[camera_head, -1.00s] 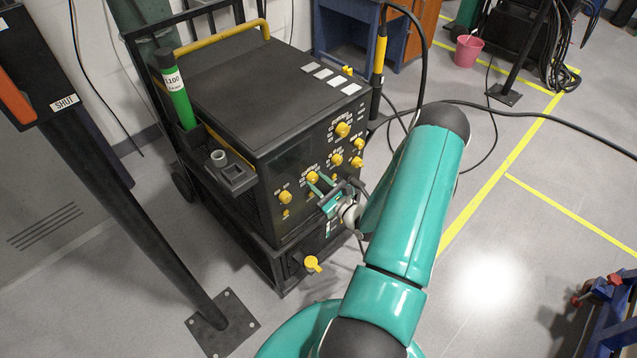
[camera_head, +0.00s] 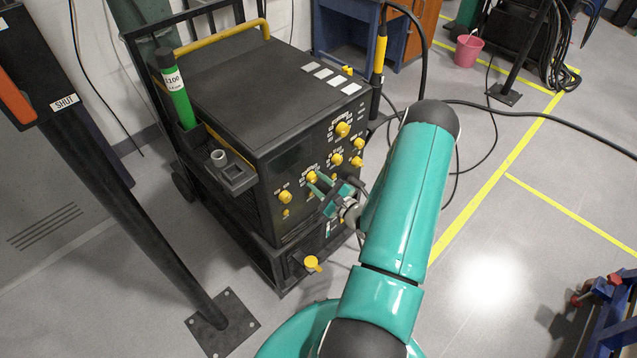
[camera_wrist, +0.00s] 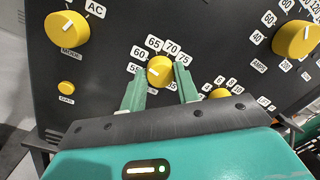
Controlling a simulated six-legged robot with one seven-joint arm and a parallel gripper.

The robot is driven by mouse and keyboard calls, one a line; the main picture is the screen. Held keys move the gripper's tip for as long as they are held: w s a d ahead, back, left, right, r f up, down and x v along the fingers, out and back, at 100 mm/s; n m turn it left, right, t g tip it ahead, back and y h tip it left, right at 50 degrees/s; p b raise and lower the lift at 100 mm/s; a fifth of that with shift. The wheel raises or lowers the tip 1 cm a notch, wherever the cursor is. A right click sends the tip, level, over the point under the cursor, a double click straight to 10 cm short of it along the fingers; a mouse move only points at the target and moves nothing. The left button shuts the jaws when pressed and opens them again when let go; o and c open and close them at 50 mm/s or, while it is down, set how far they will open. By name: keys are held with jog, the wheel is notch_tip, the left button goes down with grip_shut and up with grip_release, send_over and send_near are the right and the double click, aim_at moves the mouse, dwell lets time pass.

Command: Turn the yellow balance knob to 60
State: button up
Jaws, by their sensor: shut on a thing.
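The yellow knob between my fingers (camera_wrist: 160,71) has a dial marked from 55 through 60, 65 and 70 to 75. Its name label is not readable. A pale mark shows on its face, but I cannot tell exactly which number it points to. My gripper (camera_wrist: 160,88) is shut on this knob, one green finger on each side. In the head view my gripper (camera_head: 317,184) reaches the lower middle of the black machine's front panel, where the same knob (camera_head: 312,176) shows just beyond the fingertips.
The Mode knob (camera_wrist: 67,28) is left of the held knob, and the Amps knob (camera_wrist: 294,39) is at the right. A smaller yellow knob (camera_wrist: 220,94) sits close to my right finger. The black machine (camera_head: 270,85) stands on a cart; a black post (camera_head: 140,200) stands left.

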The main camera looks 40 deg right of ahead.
jog(key=shift+s+f, duration=0.1)
jog(key=shift+s, duration=0.05)
jog(key=o, duration=1)
jog(key=s, duration=1.3)
jog(key=shift+s+d+f, duration=0.15)
jog(key=shift+s+f, duration=0.2)
jog(key=shift+f, duration=0.05)
jog(key=shift+w, duration=0.1)
